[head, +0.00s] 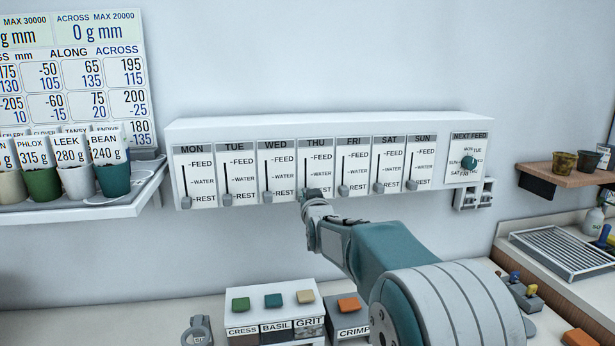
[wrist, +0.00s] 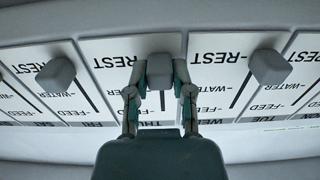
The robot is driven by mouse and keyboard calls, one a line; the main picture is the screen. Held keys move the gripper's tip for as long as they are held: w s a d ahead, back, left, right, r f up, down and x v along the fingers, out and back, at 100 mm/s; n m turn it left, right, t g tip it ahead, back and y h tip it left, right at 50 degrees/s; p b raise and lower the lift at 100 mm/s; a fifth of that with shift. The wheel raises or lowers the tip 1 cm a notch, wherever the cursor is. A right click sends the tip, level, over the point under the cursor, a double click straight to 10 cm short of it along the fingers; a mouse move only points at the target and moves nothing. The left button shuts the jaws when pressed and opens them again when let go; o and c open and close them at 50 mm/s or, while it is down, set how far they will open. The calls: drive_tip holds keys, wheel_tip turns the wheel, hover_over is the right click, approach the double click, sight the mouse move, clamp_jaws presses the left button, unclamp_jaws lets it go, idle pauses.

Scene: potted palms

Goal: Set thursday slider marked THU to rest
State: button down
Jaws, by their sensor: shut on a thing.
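The THU slider panel (head: 316,160) is in the middle of the white wall box, with FEED at the top, WATER in the middle and REST at the bottom. My gripper (head: 308,195) reaches up to the panel's lower end and covers most of its knob in the head view. In the wrist view, which is upside down, the grey THU knob (wrist: 160,70) sits between the two fingers of my gripper (wrist: 160,82), which are shut on it. The knob is about level with the REST label (wrist: 117,62) beside it.
Neighbouring WED (head: 267,197) and FRI (head: 344,191) knobs stand close on either side, near REST. A NEXT FEED dial (head: 469,162) is at the box's right end. A shelf of seed cups (head: 113,178) is left; coloured buttons (head: 273,301) are below.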

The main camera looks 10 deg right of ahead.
drive_tip(key=shift+f, duration=0.4)
drive_tip(key=shift+c, duration=2.4)
unclamp_jaws()
drive_tip(key=shift+w, duration=0.1)
drive_tip(key=shift+a, duration=0.1)
drive_tip(key=shift+r, duration=0.1)
drive_tip(key=s, duration=1.2)
